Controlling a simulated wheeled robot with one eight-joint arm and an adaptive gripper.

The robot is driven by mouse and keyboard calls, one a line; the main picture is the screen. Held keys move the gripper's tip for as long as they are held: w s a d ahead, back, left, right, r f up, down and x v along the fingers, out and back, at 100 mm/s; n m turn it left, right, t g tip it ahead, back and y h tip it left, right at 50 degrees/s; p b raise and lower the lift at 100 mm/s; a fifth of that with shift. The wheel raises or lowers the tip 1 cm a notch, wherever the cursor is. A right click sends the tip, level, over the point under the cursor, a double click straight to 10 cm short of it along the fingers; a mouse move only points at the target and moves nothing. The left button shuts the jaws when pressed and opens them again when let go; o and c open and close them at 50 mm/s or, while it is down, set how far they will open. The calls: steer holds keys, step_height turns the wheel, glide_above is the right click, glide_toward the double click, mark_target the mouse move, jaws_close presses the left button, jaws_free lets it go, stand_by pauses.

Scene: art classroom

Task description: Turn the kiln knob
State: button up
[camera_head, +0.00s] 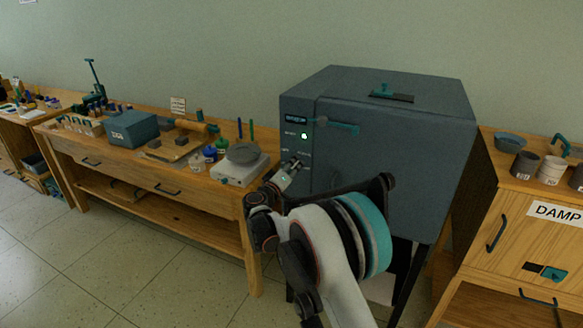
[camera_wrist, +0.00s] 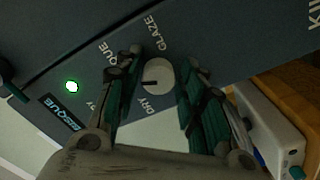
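The kiln (camera_head: 400,150) is a dark grey box on legs against the wall. A green light (camera_head: 304,136) glows on its front; it also shows in the wrist view (camera_wrist: 72,86). In the wrist view the round pale kiln knob (camera_wrist: 160,72) carries a dark pointer mark toward the picture's left. Labels including GLAZE and DRY stand around it. My gripper (camera_wrist: 160,78) is open, with one finger on each side of the knob and small gaps visible. In the head view my gripper (camera_head: 297,164) is at the kiln's front left edge, and the knob is hidden there.
A wooden workbench (camera_head: 200,190) with a pale device (camera_head: 235,175), jars and tools stands left of the kiln. A wooden cabinet marked DAMP (camera_head: 520,230) with several cups stands at right.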

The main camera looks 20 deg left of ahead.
stand_by(0.3)
steer(key=s+a, duration=0.1)
steer(key=s, duration=1.1)
